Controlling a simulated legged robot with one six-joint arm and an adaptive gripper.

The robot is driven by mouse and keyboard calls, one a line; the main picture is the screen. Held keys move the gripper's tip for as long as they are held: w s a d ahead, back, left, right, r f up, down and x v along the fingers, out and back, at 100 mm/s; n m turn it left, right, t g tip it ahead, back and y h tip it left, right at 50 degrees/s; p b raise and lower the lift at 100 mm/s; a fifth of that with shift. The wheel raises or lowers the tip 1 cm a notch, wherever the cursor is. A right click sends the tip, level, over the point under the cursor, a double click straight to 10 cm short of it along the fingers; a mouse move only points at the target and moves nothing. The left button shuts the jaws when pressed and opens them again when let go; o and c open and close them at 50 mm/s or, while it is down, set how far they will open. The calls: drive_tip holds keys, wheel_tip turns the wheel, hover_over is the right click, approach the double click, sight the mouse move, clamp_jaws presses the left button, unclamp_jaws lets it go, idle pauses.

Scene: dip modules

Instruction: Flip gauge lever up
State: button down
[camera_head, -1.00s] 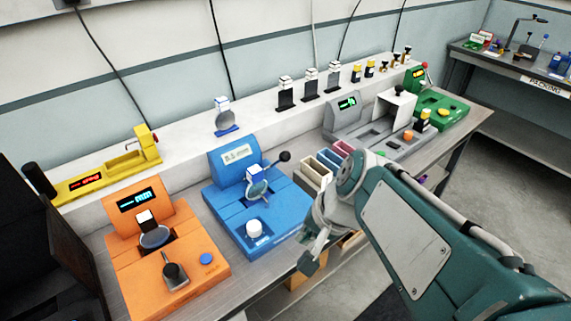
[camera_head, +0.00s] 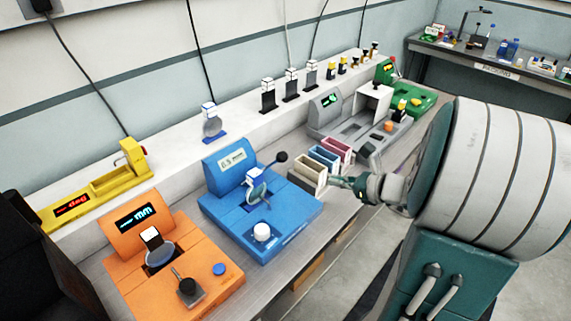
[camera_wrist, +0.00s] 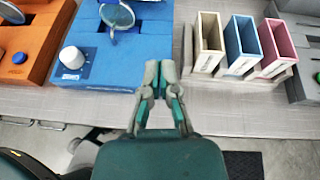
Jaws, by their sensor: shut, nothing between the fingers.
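The blue gauge (camera_head: 232,205) stands on the bench with a lit display, a round disc and a white knob. Its lever ends in a black ball (camera_head: 281,157) at the upper right, pointing up and right. The blue gauge also shows at the upper left of the wrist view (camera_wrist: 112,65), where the black ball is not visible. My gripper (camera_head: 342,182) is shut and empty, to the right of the blue gauge and apart from it. In the wrist view my gripper (camera_wrist: 160,75) points at the bench front between the blue gauge and the bins.
An orange gauge (camera_head: 205,255) stands left of the blue one. Cream, blue and pink bins (camera_wrist: 240,45) stand right of it. A grey machine (camera_head: 350,130) and a green one (camera_head: 415,102) are farther right. A white ledge (camera_head: 180,135) runs behind. The bench strip before the bins is clear.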

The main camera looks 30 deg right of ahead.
drive_tip(key=x, duration=0.9)
drive_tip(key=shift+w+f, duration=0.2)
drive_tip(key=w, duration=0.2)
drive_tip(key=w+a+r, duration=0.1)
drive_tip(key=shift+w+a+r, duration=0.25)
drive_tip(key=shift+w+a, duration=0.1)
drive_tip(key=shift+a, duration=0.15)
drive_tip(key=shift+d+r, duration=0.1)
drive_tip(key=shift+d, duration=0.15)
drive_tip(key=shift+w+a+r+g, duration=0.15)
drive_tip(key=shift+w+r+g, duration=0.05)
drive_tip(key=shift+g, duration=0.2)
